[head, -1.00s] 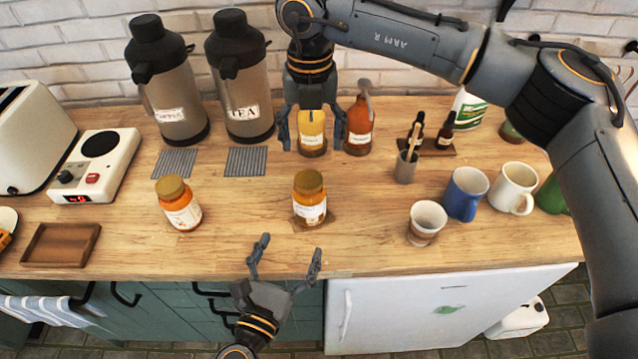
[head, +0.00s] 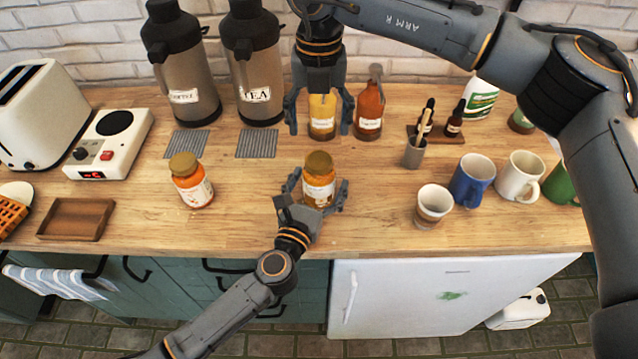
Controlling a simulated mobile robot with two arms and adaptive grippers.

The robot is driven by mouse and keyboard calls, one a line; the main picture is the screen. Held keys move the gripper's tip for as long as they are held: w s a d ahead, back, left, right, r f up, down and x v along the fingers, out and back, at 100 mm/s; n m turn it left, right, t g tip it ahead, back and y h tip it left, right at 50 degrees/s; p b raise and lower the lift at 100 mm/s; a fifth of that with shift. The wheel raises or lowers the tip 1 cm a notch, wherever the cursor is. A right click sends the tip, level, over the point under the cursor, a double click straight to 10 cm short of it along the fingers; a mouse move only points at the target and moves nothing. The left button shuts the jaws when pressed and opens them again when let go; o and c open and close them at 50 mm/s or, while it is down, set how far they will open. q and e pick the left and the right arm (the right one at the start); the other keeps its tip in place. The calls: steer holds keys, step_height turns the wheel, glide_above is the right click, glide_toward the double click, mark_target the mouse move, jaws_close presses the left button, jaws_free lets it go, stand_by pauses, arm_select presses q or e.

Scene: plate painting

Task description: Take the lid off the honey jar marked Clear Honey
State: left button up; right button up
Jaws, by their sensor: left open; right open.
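Two amber jars with brown-gold lids stand on the wooden counter; their label words are too small to read. The middle jar (head: 319,180) stands upright with its lid (head: 319,161) on. My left gripper (head: 319,184) is open, with its fingers on either side of the middle jar's body; I cannot tell whether they touch it. The other jar (head: 191,182) stands to the left, lid on. My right gripper (head: 319,128) is open, pointing down behind the middle jar, its fingers on either side of a yellow bottle (head: 322,117) in the picture.
Two flasks (head: 180,75) (head: 253,75) stand at the back left. A red-brown bottle (head: 369,110) is beside my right gripper. A paper cup (head: 433,205), a blue mug (head: 472,182) and a white mug (head: 519,177) stand right. An empty wooden tray (head: 75,220) lies left.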

mark_target(319, 159)
arm_select(q)
steer(key=shift+w, duration=0.1)
arm_select(e)
steer(key=shift+w, duration=0.1)
arm_select(q)
steer(key=c, duration=0.9)
jaws_close()
arm_select(e)
steer(key=m, duration=0.5)
steer(key=shift+m, duration=0.4)
steer(key=m, duration=1.2)
steer(key=shift+f, duration=4)
